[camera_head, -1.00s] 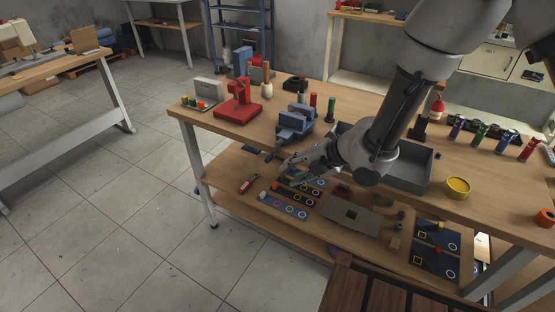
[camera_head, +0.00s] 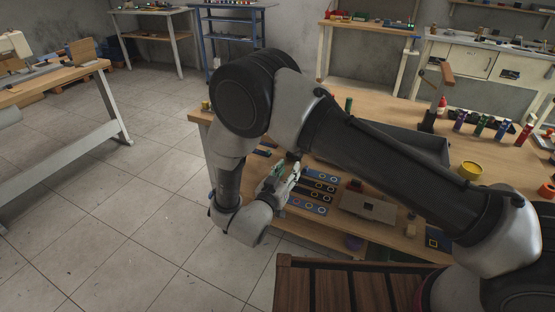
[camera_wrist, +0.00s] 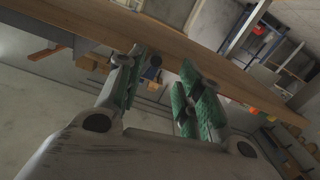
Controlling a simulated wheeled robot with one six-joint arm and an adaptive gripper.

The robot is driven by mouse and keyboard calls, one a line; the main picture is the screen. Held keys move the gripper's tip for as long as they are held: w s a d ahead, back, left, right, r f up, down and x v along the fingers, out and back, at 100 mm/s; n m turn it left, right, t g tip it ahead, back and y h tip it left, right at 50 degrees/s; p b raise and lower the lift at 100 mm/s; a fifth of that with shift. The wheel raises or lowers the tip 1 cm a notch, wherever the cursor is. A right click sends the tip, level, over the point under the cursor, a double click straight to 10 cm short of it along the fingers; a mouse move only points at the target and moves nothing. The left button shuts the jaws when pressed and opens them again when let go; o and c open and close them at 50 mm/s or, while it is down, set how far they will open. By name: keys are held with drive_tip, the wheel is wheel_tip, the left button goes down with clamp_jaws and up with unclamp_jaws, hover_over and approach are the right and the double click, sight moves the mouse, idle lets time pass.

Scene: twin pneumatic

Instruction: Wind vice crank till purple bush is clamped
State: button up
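The wrist view shows the open gripper (camera_wrist: 163,62) close up, under the bench's wooden edge. A small dark rounded piece (camera_wrist: 153,68) shows between the fingertips; I cannot tell whether it is the crank's end or whether a finger touches it. The blue vice and its crank are hidden behind my arm in the head view. I cannot make out the purple bush in the vice.
Boards with rings (camera_head: 316,190) lie by my gripper. A slatted dark wooden surface (camera_head: 320,285) is nearest. Open tiled floor (camera_head: 110,220) lies to the left.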

sight(296, 158)
drive_tip(key=shift+m, duration=0.5)
drive_tip(key=x, duration=0.8)
drive_tip(key=shift+s+d+r, duration=0.1)
drive_tip(key=shift+d+r, duration=0.05)
drive_tip(key=shift+r, duration=0.15)
clamp_jaws()
